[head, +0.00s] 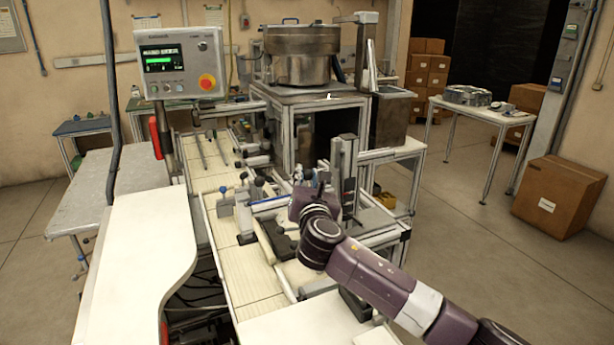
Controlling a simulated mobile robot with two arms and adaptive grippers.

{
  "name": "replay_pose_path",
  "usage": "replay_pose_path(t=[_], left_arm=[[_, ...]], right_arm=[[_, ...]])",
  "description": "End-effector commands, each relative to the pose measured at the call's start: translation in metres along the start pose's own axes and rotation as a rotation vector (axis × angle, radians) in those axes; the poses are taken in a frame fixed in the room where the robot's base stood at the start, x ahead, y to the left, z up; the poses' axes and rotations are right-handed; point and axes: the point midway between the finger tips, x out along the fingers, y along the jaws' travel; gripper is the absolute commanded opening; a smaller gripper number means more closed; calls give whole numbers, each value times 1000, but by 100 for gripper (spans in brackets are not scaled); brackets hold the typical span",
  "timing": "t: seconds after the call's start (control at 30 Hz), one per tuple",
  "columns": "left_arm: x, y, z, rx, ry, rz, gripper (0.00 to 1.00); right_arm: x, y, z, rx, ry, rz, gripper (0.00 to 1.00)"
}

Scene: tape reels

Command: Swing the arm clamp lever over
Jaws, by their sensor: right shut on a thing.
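My right arm comes in from the lower right, and its gripper (309,178) is over the machine bench at the middle of the picture. The gripper is shut on the arm clamp lever, as far as its place at the fixture shows. The lever itself is hidden by the fingers and wrist, so I cannot tell its angle. The clamp fixture (262,204) has a light metal bar and blue parts, just left of the gripper. A vertical metal post (349,178) stands close to the right of the gripper. My left gripper is out of view.
A control panel (180,63) with a red button stands at the left. A steel bowl feeder (297,52) sits on a frame behind the bench. A white table (485,113) and a cardboard box (559,197) are at the right. The floor between is clear.

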Motion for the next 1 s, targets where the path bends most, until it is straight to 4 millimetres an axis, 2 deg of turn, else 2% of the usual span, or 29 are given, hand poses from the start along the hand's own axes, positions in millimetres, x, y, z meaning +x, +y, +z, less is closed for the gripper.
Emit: replay_pose_path(t=[0.37, 1.0], left_arm=[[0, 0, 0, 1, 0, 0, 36], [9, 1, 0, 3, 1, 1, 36]], right_arm=[[-3, 7, -5, -96, -31, 11, 0], [-13, 30, -31, -505, -167, 56, 0]])
